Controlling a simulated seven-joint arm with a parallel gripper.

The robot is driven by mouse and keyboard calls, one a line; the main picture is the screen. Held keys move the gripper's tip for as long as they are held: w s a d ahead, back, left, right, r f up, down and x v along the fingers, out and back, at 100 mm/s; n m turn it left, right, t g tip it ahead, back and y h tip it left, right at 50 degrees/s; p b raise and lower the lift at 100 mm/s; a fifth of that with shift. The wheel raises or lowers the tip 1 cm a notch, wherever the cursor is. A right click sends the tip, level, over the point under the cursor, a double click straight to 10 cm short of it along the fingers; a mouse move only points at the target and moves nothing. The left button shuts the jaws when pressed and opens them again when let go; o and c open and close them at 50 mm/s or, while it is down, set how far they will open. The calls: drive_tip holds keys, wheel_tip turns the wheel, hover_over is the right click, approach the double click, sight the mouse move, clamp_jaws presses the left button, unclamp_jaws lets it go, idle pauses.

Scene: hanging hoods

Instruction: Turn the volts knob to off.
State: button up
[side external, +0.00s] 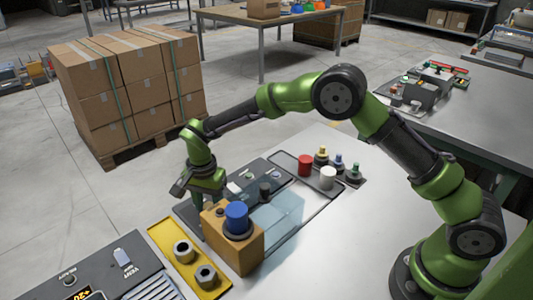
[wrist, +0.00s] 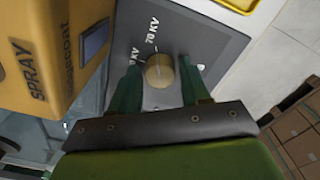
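A round tan knob (wrist: 160,71) sits on a dark grey panel (wrist: 205,45) in the wrist view. Printing beside it reads "70 KV", with another partly covered "KV" mark nearer the left finger. My gripper (wrist: 159,80) has its two green fingers on either side of the knob, with a narrow gap showing on both sides. It looks open around the knob, not closed on it. In the side external view my gripper (side external: 204,194) points down behind an orange box, which hides the fingertips and the knob.
The orange box (side external: 246,251) with a blue cap stands close beside my gripper; its "SPRAY" face (wrist: 40,55) fills the wrist view's left. A clear hood (side external: 285,212) is right of it. A yellow tray (side external: 162,238) with two nuts lies left. Red (side external: 305,165) and white (side external: 328,178) cylinders stand behind.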

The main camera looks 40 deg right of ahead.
drive_tip(key=c, duration=0.7)
drive_tip(key=shift+n, duration=0.3)
drive_tip(key=n, duration=0.9)
drive_tip(key=shift+n, duration=0.4)
drive_tip(key=n, duration=0.3)
drive_tip(key=shift+n, duration=0.3)
drive_tip(key=n, duration=0.3)
drive_tip(key=shift+n, duration=0.4)
drive_tip(key=n, duration=0.6)
